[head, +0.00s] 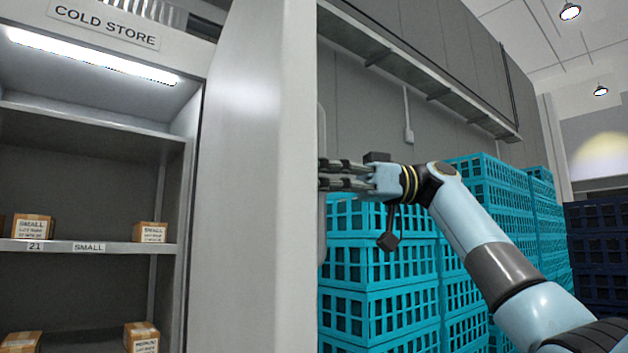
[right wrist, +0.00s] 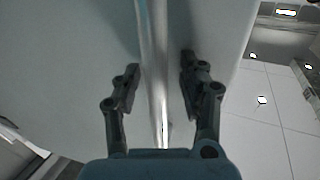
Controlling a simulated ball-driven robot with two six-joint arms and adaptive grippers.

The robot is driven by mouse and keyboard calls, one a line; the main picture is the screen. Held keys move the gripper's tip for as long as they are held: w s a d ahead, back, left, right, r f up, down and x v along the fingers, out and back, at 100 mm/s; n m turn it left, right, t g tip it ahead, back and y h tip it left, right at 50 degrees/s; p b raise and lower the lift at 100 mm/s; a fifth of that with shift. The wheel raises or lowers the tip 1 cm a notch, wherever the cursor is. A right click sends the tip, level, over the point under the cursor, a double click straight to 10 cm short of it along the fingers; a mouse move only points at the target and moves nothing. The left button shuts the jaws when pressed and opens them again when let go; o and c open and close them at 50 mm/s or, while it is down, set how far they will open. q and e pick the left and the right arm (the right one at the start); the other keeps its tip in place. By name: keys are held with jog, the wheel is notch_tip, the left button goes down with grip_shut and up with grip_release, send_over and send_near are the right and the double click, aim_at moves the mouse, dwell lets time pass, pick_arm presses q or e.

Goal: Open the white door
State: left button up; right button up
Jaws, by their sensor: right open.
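The white door (head: 250,190) of the cold store stands swung open, seen nearly edge-on in the head view. Its face (right wrist: 75,45) fills much of the right wrist view. A long metal bar handle (head: 322,225) runs vertically on the door's right-hand side. My right gripper (head: 325,174) is at the handle, its fingertips partly hidden by the door edge. In the right wrist view the handle (right wrist: 152,60) passes between the two spread fingers (right wrist: 160,78), with a gap visible on each side. My left gripper is not in view.
The cold store's shelves (head: 90,246) at the left hold several small brown boxes (head: 32,226). Stacked teal crates (head: 385,262) stand behind and below my right arm. Dark blue crates (head: 597,245) stand at the far right. A grey wall (head: 440,120) lies behind.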

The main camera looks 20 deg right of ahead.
jog(key=d, duration=1.2)
jog(key=shift+s, duration=0.35)
